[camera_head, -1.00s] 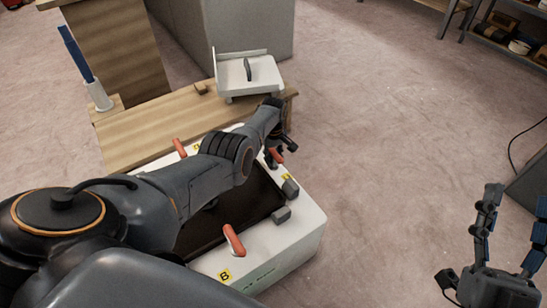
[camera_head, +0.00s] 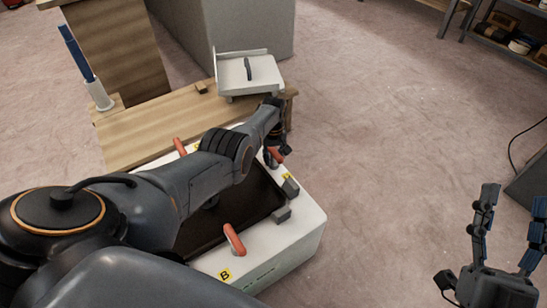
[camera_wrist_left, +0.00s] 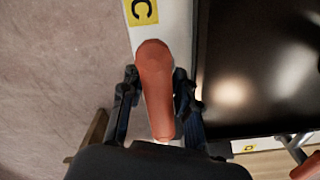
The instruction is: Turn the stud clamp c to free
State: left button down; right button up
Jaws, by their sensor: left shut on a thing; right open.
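The stud clamp c, an orange-red lever, shows in the left wrist view (camera_wrist_left: 155,85) beside a yellow C label (camera_wrist_left: 141,12). In the head view the clamp c (camera_head: 277,154) sits on the far right rim of the white box (camera_head: 305,222), partly hidden by my gripper. My left gripper (camera_head: 273,152) is shut on this lever, with one finger on each side of it in the left wrist view (camera_wrist_left: 157,100). My right gripper (camera_head: 508,225) is open and empty, over the floor at the right.
Another orange lever (camera_head: 234,240) stands near the B label (camera_head: 224,275), and one more (camera_head: 180,147) is at the far left rim. Grey blocks (camera_head: 282,215) sit on the right rim. A wooden bench (camera_head: 140,130) with a white hatch-like panel (camera_head: 262,78) stands behind.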

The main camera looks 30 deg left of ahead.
aim_at(274, 149)
pick_arm(q)
jog(key=c, duration=1.3)
grip_release()
jog(key=shift+o, duration=0.9)
jog(key=shift+r, duration=0.1)
notch_tip(274, 149, up, 12)
jog(key=shift+f, duration=0.1)
